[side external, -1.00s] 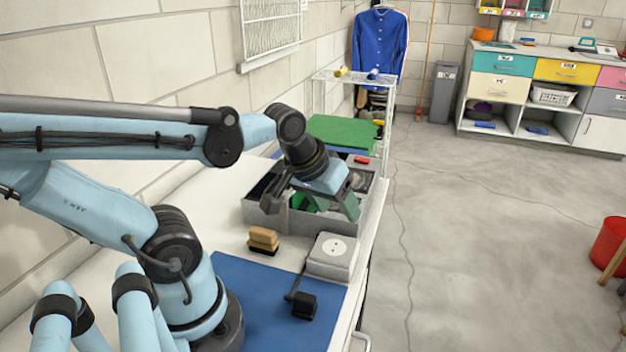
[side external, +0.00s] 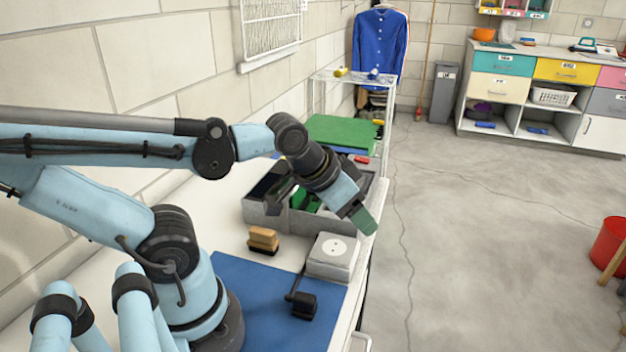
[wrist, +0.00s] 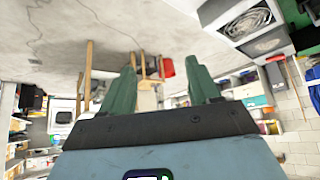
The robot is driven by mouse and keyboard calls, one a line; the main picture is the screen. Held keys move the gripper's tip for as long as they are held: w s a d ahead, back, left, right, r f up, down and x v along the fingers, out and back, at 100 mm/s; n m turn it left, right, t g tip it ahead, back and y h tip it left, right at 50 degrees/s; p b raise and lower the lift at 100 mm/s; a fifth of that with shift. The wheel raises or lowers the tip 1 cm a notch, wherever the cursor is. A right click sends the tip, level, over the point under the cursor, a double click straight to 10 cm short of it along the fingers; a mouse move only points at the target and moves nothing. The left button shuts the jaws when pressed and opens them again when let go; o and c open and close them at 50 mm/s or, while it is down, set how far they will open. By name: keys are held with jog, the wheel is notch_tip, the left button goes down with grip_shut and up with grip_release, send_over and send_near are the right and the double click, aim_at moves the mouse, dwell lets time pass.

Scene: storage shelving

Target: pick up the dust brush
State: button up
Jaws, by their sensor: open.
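A small brush (side external: 263,239) with a tan wooden top and dark bristles stands on the white bench, left of a pale grey box with a round socket-like face. My gripper (side external: 362,221) has green fingers and hangs tilted over the bench's right edge, to the right of the brush and above it. In the wrist view my gripper (wrist: 162,68) shows its two fingers wide apart with nothing held between them. The wrist view looks out over the floor, and I do not see the brush there.
A grey divided bin (side external: 264,213) with green items inside stands behind the brush, partly hidden by my wrist. The pale grey box (side external: 331,257) is below my fingers in the picture. A black item (side external: 302,304) lies on the blue mat (side external: 258,297). Open floor lies to the right.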

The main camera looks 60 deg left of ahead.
dwell(0.4)
jog(key=n+g, duration=0.7)
jog(key=n, duration=1.8)
send_over(262, 230)
jog(key=w, duration=0.1)
jog(key=shift+w+d+f, duration=0.1)
jog(key=shift+d+f, duration=0.05)
jog(key=shift+f, duration=0.3)
jog(key=shift+w+d+f, duration=0.1)
jog(key=shift+f, duration=0.3)
jog(key=shift+s+a+n, duration=0.25)
jog(key=shift+s+n, duration=0.25)
jog(key=shift+n, duration=0.4)
jog(key=shift+f, duration=0.2)
notch_tip(262, 230, down, 6)
jog(key=shift+r, duration=0.15)
jog(key=shift+s+f, duration=0.15)
jog(key=shift+f, duration=1.35)
jog(key=shift+s+f, duration=0.1)
jog(key=shift+f, duration=1.35)
jog(key=shift+c, duration=0.2)
